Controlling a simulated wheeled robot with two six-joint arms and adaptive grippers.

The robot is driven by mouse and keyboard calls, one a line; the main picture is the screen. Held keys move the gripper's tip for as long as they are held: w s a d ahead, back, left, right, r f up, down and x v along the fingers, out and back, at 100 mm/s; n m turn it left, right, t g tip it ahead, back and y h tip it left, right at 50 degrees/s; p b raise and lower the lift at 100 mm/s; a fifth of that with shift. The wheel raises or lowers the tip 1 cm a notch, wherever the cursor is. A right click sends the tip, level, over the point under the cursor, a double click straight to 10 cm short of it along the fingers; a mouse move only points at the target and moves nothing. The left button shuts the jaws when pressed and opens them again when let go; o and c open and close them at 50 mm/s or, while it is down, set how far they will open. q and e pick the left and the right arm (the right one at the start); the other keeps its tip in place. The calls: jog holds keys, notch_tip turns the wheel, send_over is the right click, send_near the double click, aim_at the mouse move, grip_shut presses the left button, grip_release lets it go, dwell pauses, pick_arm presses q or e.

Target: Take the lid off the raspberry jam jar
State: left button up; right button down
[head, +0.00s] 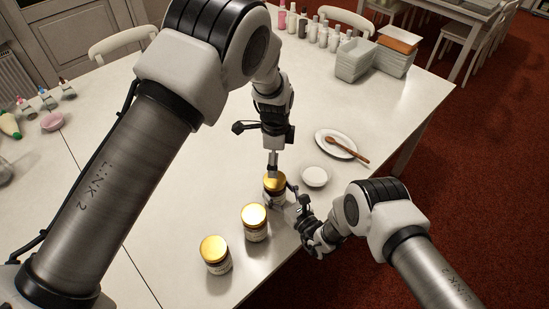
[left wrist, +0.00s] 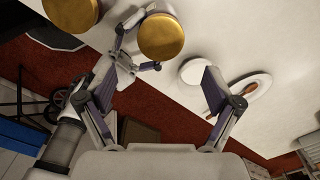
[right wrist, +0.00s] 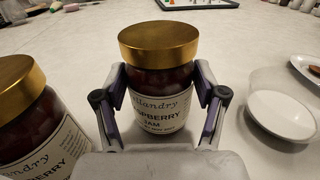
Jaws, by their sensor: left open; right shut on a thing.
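The raspberry jam jar (head: 275,197) stands upright on the white table, with its gold lid (head: 275,181) on. Its label reads "raspberry jam" in the right wrist view (right wrist: 152,108). My right gripper (head: 289,192) is shut on the jar's body, below the lid, with one finger on each side. My left gripper (head: 272,162) is open above the jar and points down. In the left wrist view, the lid (left wrist: 161,38) shows beyond the open fingers (left wrist: 160,84), not between them. Part of the jar is hidden by the grippers in the head view.
Two more gold-lidded jars, a middle one (head: 255,223) and a nearer one (head: 215,255), stand to the left along the table edge. A small white dish (head: 314,176) and a plate (head: 331,141) with a wooden spoon (head: 350,150) lie to the right.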

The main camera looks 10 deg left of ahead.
aim_at(275, 180)
pick_arm(q)
jog(key=m, duration=0.3)
pick_arm(e)
jog(key=shift+s+f, duration=0.15)
jog(key=shift+f, duration=0.05)
pick_arm(q)
jog(key=shift+f, duration=0.25)
notch_tip(275, 180, down, 8)
jog(key=shift+r, duration=0.2)
